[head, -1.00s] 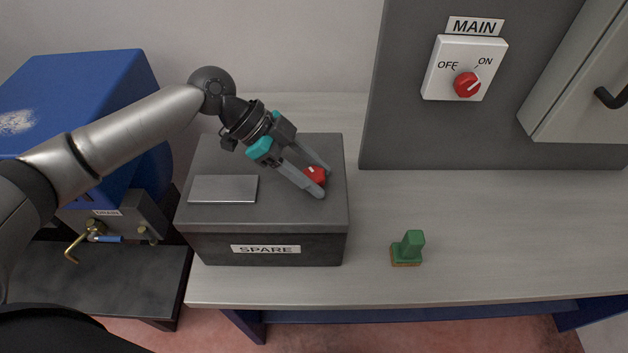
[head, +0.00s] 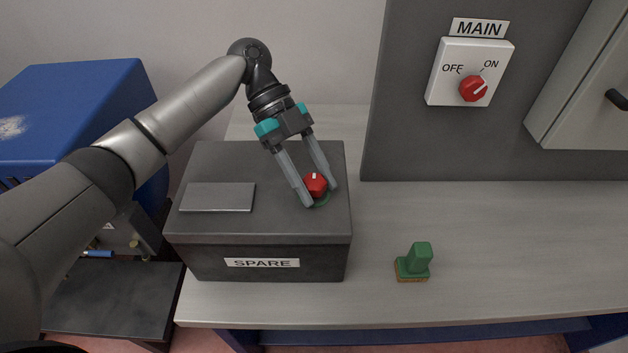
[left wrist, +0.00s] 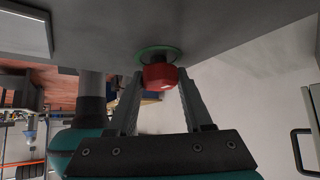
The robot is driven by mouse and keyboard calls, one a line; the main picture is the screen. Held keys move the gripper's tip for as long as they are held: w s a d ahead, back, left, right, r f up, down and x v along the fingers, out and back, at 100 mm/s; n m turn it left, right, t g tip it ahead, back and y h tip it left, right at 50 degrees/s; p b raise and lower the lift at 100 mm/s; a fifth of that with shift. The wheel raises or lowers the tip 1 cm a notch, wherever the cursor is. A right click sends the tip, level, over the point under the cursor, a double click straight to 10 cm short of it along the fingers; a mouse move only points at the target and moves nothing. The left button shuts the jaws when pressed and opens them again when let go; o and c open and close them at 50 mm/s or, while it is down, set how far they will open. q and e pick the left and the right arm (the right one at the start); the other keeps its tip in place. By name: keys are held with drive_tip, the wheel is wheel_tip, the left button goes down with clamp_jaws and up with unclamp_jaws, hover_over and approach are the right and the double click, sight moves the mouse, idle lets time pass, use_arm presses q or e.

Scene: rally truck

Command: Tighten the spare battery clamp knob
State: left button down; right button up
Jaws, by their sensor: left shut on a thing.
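The spare battery (head: 262,262) is a dark grey box with a SPARE label, standing at the left part of the bench. Its clamp knob (head: 315,184) is red with a white mark and sits on top of the box at the right. A green disc (head: 322,200) shows under the knob. My left gripper (head: 320,195) reaches down from above and is shut on the knob, one finger on each side. In the left wrist view the red knob (left wrist: 160,77) lies between the two fingertips, against the green disc (left wrist: 158,54). My right gripper is not in view.
A light grey plate (head: 217,197) lies on the box's left top. A green block-like object (head: 417,260) stands on the bench (head: 520,240) to the right. A MAIN switch (head: 472,88) is on the grey panel behind. A blue machine (head: 80,95) stands at the left.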

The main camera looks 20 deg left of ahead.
use_arm(q)
drive_tip(key=shift+r, duration=0.15)
drive_tip(key=c, duration=0.7)
unclamp_jaws()
drive_tip(key=o, duration=0.4)
drive_tip(key=v, duration=0.7)
drive_tip(key=shift+w+a+r+b, duration=0.1)
drive_tip(key=shift+w+b, duration=0.05)
drive_tip(key=shift+b, duration=0.15)
drive_tip(key=p+v, duration=0.2)
drive_tip(key=v, duration=0.5)
drive_tip(key=shift+a+r, duration=0.25)
drive_tip(key=shift+r, duration=0.05)
